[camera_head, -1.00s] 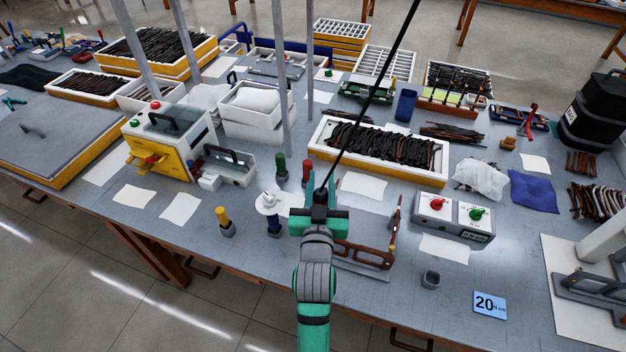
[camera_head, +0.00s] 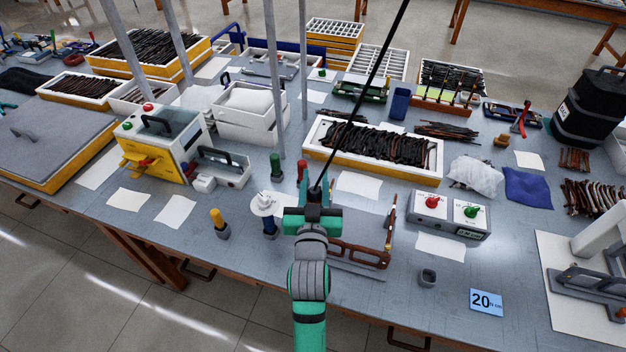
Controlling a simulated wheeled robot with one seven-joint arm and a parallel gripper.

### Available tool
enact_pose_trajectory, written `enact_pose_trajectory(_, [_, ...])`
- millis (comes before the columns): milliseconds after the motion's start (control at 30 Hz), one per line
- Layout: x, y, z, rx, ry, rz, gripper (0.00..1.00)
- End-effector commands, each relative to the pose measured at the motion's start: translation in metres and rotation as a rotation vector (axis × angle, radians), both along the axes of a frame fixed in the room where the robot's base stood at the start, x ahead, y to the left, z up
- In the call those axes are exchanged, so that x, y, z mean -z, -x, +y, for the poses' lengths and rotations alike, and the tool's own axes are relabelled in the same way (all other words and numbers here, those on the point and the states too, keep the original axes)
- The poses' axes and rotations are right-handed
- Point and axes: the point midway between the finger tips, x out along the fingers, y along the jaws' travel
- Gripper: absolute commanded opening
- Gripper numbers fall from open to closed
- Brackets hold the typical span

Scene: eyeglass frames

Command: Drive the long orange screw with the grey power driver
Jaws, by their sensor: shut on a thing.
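My gripper (camera_head: 312,216), teal and black, is shut around a dark upright tool, seemingly the power driver (camera_head: 314,195), with a long black cord or rod (camera_head: 362,95) rising from its top to the upper right. The gripper and my arm hide most of the tool and its tip. Just right of and below the gripper is a brown eyeglass frame (camera_head: 358,255) on a flat fixture at the table's front. I cannot make out the long orange screw.
A white-topped blue stand (camera_head: 268,207) and a yellow-handled tool (camera_head: 219,222) stand left of my gripper. Green (camera_head: 276,167) and red (camera_head: 302,172) handles stand behind it. A control box (camera_head: 447,213) and small grey cup (camera_head: 427,277) are right.

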Motion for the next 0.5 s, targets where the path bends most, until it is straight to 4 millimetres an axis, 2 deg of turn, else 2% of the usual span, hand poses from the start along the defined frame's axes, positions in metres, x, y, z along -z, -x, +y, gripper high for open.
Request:
enact_pose_trajectory(300, [0.0008,0.0004,-0.0091,0.014,0.0,-0.002,0.0])
enact_pose_trajectory(500, [0.0029,0.0003,-0.003,0.005,0.0,-0.001,0.0])
